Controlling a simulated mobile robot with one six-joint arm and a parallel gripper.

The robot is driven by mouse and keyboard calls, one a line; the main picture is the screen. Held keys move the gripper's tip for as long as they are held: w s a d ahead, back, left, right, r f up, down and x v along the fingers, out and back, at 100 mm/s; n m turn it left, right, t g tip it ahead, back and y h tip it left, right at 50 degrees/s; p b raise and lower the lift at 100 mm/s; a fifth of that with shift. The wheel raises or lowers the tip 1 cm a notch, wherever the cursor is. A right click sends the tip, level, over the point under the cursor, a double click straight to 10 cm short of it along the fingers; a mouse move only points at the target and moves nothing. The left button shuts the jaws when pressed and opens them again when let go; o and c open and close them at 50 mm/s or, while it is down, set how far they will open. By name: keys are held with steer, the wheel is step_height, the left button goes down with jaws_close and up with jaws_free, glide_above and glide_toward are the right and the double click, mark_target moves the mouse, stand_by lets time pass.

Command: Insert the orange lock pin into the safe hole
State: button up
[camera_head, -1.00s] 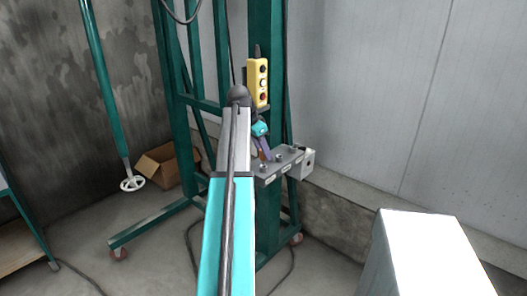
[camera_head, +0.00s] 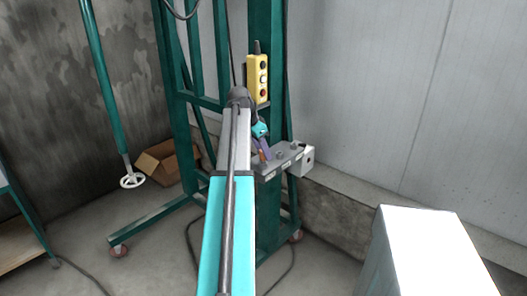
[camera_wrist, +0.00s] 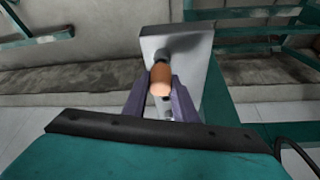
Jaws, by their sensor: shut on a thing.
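The orange lock pin (camera_wrist: 160,80) is between the two purple fingers of my gripper (camera_wrist: 162,95) in the wrist view. My gripper is shut on it. The pin's far end meets a dark round part (camera_wrist: 163,55) on the grey metal bracket (camera_wrist: 190,42); I cannot tell whether the pin is in a hole or only in front of it. In the head view my gripper (camera_head: 264,154) is at the left end of the grey bracket (camera_head: 290,160), with a small bit of orange beside the fingers. The safe hole cannot be made out; labels on the bracket are too small to read.
The bracket is on a green steel frame (camera_head: 266,210). A yellow push-button box (camera_head: 258,80) hangs just above my gripper. A cardboard box (camera_head: 168,162) lies on the floor behind left. A white block (camera_head: 425,245) stands at front right. Walls close off the back.

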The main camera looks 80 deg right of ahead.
steer(key=shift+f, duration=0.75)
steer(key=o, duration=1.1)
steer(key=b+v, duration=0.2)
steer(key=v, duration=1.1)
steer(key=shift+r, duration=0.45)
steer(key=shift+w, duration=0.1)
